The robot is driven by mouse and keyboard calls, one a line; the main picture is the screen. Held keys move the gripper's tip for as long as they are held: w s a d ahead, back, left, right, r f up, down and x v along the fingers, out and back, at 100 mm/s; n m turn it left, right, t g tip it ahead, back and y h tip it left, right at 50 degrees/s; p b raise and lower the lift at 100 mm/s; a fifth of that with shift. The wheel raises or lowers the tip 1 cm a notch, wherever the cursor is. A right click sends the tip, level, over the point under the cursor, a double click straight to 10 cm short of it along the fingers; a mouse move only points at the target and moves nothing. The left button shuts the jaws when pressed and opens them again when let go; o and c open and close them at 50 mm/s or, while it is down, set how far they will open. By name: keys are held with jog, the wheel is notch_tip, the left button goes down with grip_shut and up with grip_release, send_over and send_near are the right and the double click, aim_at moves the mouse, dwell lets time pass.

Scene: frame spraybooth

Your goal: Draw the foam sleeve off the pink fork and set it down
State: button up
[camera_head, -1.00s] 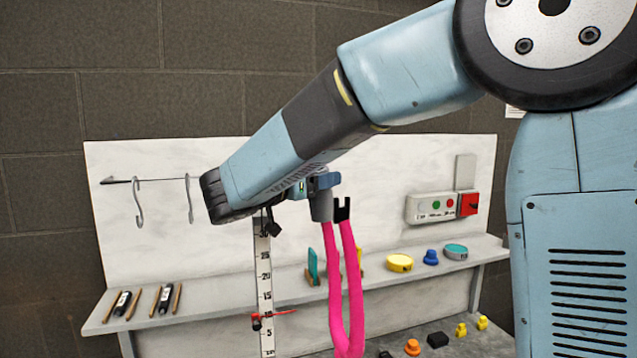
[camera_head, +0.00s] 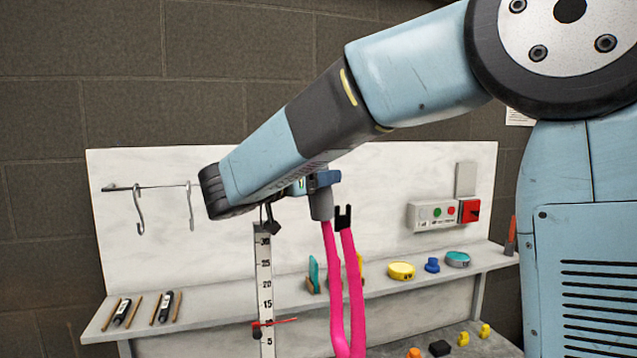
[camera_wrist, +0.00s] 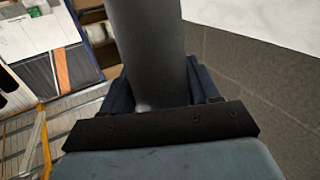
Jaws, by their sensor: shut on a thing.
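The pink fork (camera_head: 336,305) stands upright in the head view, its two prongs rising from below the frame edge. The right prong ends in a black notched tip (camera_head: 343,218). The grey foam sleeve (camera_head: 321,206) is upright at the top of the left prong, whose pink meets the sleeve's lower end. How much prong is inside the sleeve is hidden. My gripper (camera_head: 322,181) is shut on the sleeve from the left, with blue fingers near its upper end. In the wrist view the sleeve (camera_wrist: 148,45) is a dark grey cylinder between my fingers.
A shelf (camera_head: 215,310) behind holds marker-like items (camera_head: 122,312), a yellow disc (camera_head: 401,271), a blue knob (camera_head: 432,265) and a teal disc (camera_head: 457,259). A height scale (camera_head: 264,290) stands left of the fork. Hooks (camera_head: 138,210) hang on the back panel. Small parts (camera_head: 439,348) lie lower right.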

jog(key=shift+a+r, duration=0.1)
jog(key=shift+r, duration=0.85)
jog(key=shift+r, duration=0.15)
jog(key=shift+r, duration=1.9)
jog(key=shift+r, duration=0.35)
jog(key=shift+r, duration=1.6)
jog(key=shift+s, duration=0.1)
jog(key=s+d, duration=0.2)
jog(key=s, duration=0.5)
jog(key=shift+s, duration=0.25)
jog(key=shift+d, duration=0.1)
dwell(0.4)
